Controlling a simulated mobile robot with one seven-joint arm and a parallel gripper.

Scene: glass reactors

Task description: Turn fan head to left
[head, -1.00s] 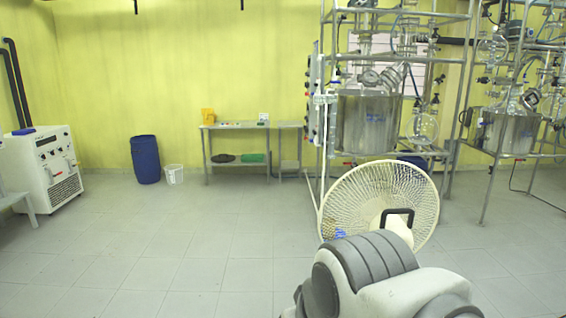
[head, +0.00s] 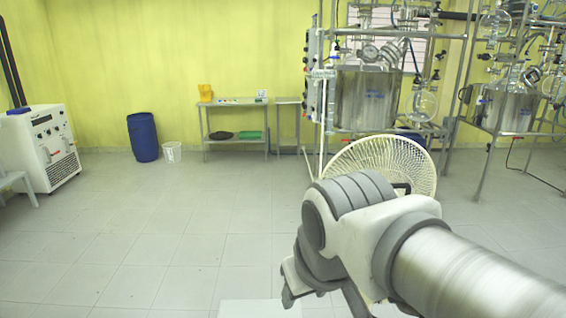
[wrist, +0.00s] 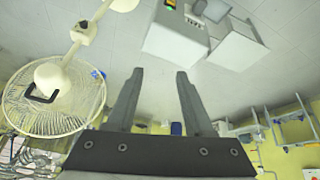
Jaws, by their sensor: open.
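The fan head (head: 378,153) is a round cream wire cage, beyond my arm in the head view. My arm hides its lower part and the stand, and only a bit of the black rear handle shows there. In the wrist view, the fan head (wrist: 75,112) is at the left, with its cream motor housing (wrist: 62,76) and black loop handle (wrist: 40,96) facing the camera. Its pole (wrist: 92,22) runs to the top. My gripper (wrist: 160,74) is open and empty, to the right of the fan in the wrist view, apart from the cage and handle.
Glass reactors in metal frames (head: 372,95) stand behind the fan. A small table (head: 234,101), a blue barrel (head: 142,137), a white bucket (head: 172,152) and a white machine (head: 40,147) stand farther off, toward the left. The tiled floor left of the fan is clear.

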